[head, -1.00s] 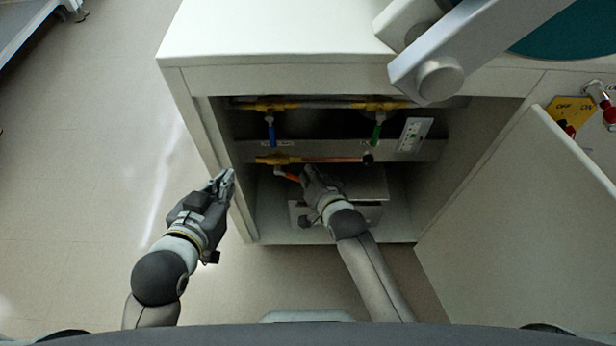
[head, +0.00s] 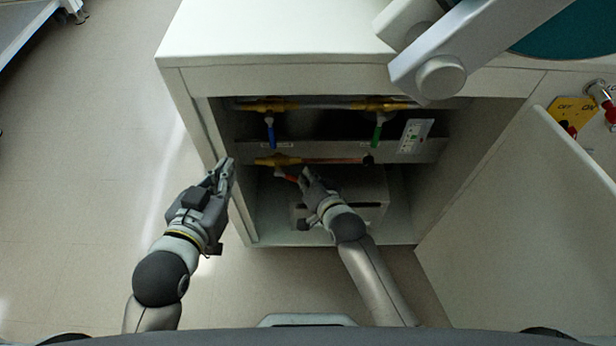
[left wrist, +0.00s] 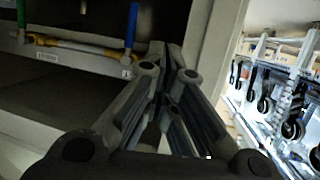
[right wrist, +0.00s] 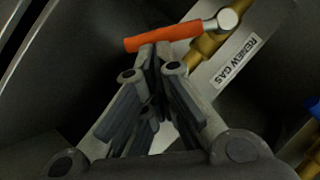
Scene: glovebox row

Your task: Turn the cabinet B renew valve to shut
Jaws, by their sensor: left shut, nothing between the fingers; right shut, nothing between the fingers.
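The renew valve has an orange lever (head: 290,177) on a brass body (head: 277,160) low in the open cabinet. In the right wrist view the orange lever (right wrist: 163,38) lies across, just beyond my fingertips, beside the "RENEW GAS" label (right wrist: 236,62). My right gripper (head: 305,172) is shut and empty, with its tips close to the lever's free end; I cannot tell whether they touch. It also shows in the right wrist view (right wrist: 155,55). My left gripper (head: 227,165) is shut and empty at the cabinet's left front edge, and shows in the left wrist view (left wrist: 165,55).
A blue lever (head: 270,133) and a green lever (head: 377,133) hang from the upper pipe. A grey box (head: 365,190) stands on the cabinet floor. The open door (head: 530,220) is at the right. A yellow OFF/ON plate (head: 566,115) is further right.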

